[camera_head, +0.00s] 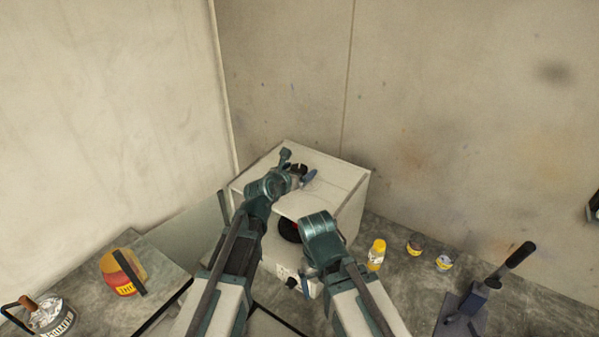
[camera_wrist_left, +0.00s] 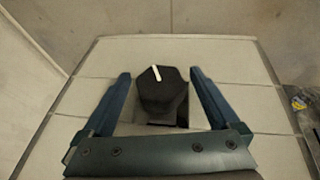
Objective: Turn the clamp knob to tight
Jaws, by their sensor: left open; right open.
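The clamp knob (camera_wrist_left: 165,98) is black and faceted, with a white pointer line on its top that tilts slightly left in the left wrist view. It sits on top of a pale box-shaped cabinet (camera_head: 340,178). My left gripper (camera_wrist_left: 160,76) is open, with one blue finger on each side of the knob and a visible gap at both. In the head view my left gripper (camera_head: 301,174) is over the cabinet top, and its hand partly hides the knob.
A yellow bottle (camera_head: 376,254) and two small cans (camera_head: 414,245) (camera_head: 444,262) stand right of the cabinet. A lever tool (camera_head: 488,290) is farther right. A red-yellow container (camera_head: 122,272) and a kettle-like can (camera_head: 48,315) are at left. Concrete walls close in behind.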

